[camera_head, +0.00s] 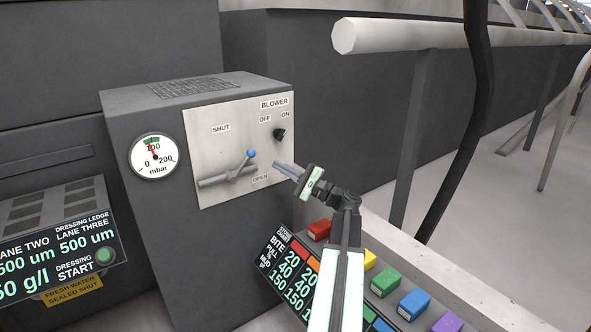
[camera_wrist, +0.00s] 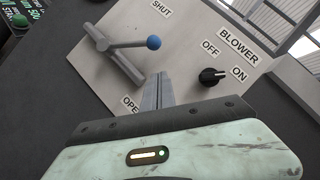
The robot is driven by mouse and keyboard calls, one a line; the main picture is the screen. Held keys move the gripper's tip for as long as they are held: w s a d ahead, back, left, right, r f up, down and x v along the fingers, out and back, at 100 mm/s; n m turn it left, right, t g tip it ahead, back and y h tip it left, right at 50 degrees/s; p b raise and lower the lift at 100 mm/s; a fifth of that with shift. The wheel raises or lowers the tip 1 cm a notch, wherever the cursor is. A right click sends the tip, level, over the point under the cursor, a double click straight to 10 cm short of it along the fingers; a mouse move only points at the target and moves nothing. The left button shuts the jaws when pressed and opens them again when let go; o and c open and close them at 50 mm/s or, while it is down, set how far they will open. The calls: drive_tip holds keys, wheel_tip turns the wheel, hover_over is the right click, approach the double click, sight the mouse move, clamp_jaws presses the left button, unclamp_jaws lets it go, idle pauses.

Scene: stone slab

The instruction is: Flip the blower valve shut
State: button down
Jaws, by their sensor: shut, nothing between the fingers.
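The blower valve is a grey lever with a blue ball end (camera_head: 251,153) on a horizontal pipe (camera_head: 213,181), mounted on a pale panel (camera_head: 200,140). The lever slants up and right, between the SHUT label at upper left and the OPEN label at lower right. In the wrist view the blue ball (camera_wrist: 153,42) is just above and left of my fingertips. My gripper (camera_head: 278,165) is shut and empty, to the right of the ball and apart from it in the head view. The wrist view shows its closed fingers (camera_wrist: 160,80).
A black OFF/ON knob (camera_head: 280,135) sits above my fingers; its pointer appears toward ON. A pressure gauge (camera_head: 155,156) is at the left on the box. Coloured buttons (camera_head: 413,304) and a display lie below my arm. A thick rail (camera_head: 440,35) runs at upper right.

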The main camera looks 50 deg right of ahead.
drive_tip(key=shift+w+a+r+p, duration=0.55)
drive_tip(key=shift+w+a+r, duration=0.15)
drive_tip(key=shift+w+a, duration=0.15)
drive_tip(key=shift+w+a+r+p, duration=0.55)
drive_tip(key=shift+w+a+r, duration=0.2)
drive_tip(key=shift+w, duration=0.15)
